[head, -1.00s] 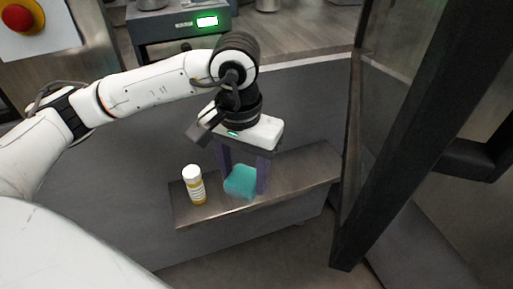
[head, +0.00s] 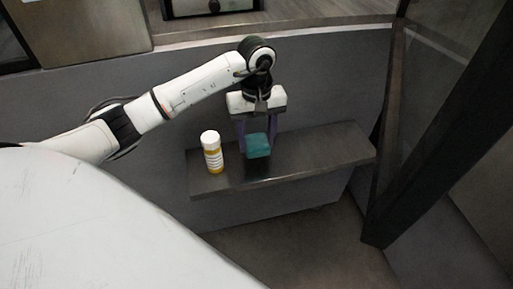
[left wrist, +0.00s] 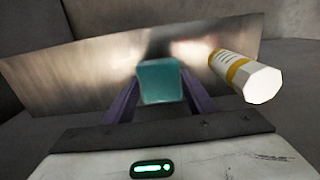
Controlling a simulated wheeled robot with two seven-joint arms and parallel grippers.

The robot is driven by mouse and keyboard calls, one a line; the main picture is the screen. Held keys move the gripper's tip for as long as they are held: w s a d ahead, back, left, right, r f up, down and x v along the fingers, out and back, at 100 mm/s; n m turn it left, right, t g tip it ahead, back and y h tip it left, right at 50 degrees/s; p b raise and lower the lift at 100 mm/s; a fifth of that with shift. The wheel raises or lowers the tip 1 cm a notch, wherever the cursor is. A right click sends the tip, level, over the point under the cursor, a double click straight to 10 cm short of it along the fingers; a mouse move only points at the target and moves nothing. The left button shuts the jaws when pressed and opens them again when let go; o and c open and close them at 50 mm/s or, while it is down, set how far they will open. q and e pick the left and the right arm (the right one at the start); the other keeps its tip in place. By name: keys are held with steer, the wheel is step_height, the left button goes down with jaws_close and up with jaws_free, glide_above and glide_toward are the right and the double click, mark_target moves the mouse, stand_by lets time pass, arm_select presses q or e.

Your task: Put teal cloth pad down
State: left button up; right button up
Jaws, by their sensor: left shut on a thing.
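The teal cloth pad (head: 258,147) is between the fingers of my left gripper (head: 257,142), over the narrow metal shelf (head: 320,153). The left gripper is shut on the pad and points down. In the left wrist view the pad (left wrist: 161,82) shows between the two purple fingers, with the shelf (left wrist: 75,85) behind it. I cannot tell whether the pad touches the shelf. My right gripper is not in view.
A white-capped bottle with a yellow and white label (head: 212,153) stands on the shelf just left of the pad. The shelf is clear to the right. A dark upright frame (head: 425,140) stands beyond the shelf's right end.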

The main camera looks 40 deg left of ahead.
mark_target(256, 141)
arm_select(q)
steer(key=shift+f, duration=1.7)
steer(key=shift+f, duration=0.15)
steer(key=o, duration=0.9)
steer(key=shift+o, duration=0.2)
